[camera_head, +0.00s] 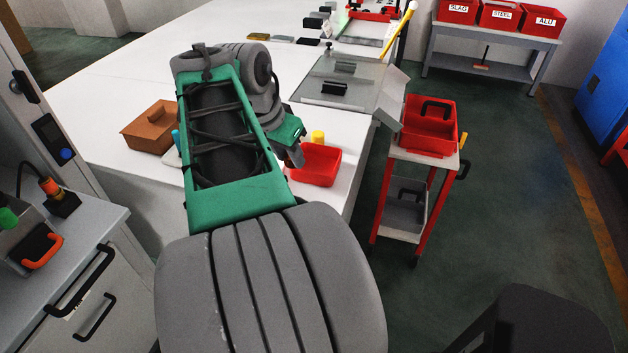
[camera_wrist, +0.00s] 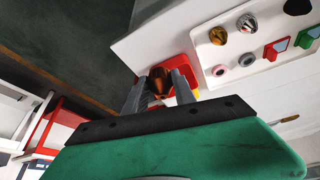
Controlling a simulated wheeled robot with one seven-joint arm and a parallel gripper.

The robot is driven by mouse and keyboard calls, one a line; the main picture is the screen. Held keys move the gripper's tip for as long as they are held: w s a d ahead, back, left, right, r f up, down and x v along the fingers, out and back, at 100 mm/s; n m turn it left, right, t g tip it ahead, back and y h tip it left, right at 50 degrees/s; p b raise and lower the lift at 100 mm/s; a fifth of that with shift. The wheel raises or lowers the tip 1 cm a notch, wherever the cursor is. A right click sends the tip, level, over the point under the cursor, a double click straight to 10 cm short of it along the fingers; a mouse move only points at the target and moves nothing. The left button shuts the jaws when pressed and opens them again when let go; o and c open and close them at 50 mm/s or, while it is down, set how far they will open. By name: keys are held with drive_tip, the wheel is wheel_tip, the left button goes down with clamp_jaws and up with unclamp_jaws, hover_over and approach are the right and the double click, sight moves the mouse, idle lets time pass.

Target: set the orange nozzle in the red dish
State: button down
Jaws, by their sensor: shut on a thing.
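The orange nozzle (camera_wrist: 158,81) is held between the two fingers of my gripper (camera_wrist: 158,92) in the wrist view, its colour a dark copper-orange. The red dish (camera_head: 316,166) sits on the white table near its front right edge. In the wrist view part of the dish (camera_wrist: 184,97) shows behind and beside the fingers. In the head view my gripper (camera_head: 297,156) is at the dish's left side, above or close to its rim; the nozzle is hidden there. I cannot tell how high the nozzle is over the dish.
A yellow cylinder (camera_head: 318,137) stands just behind the dish. A brown box (camera_head: 150,127) is to the left. A white tray (camera_wrist: 267,48) with several small parts lies beside the dish in the wrist view. A red cart (camera_head: 425,140) stands right of the table.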

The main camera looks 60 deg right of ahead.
drive_tip(key=s+d+m, duration=0.1)
drive_tip(key=s, duration=0.2)
drive_tip(key=p, duration=0.1)
hover_over(318, 168)
drive_tip(key=a, duration=0.2)
wheel_tip(318, 168, down, 10)
drive_tip(key=shift+w+d+r, duration=0.1)
drive_tip(key=f+p, duration=0.1)
drive_tip(key=f, duration=0.2)
drive_tip(key=shift+d, duration=0.2)
drive_tip(key=shift+w+f, duration=0.1)
drive_tip(key=shift+f, duration=0.2)
drive_tip(key=shift+f, duration=0.1)
drive_tip(key=shift+f+b, duration=0.15)
drive_tip(key=shift+b, duration=0.15)
drive_tip(key=c, duration=1)
unclamp_jaws()
drive_tip(key=shift+c, duration=0.2)
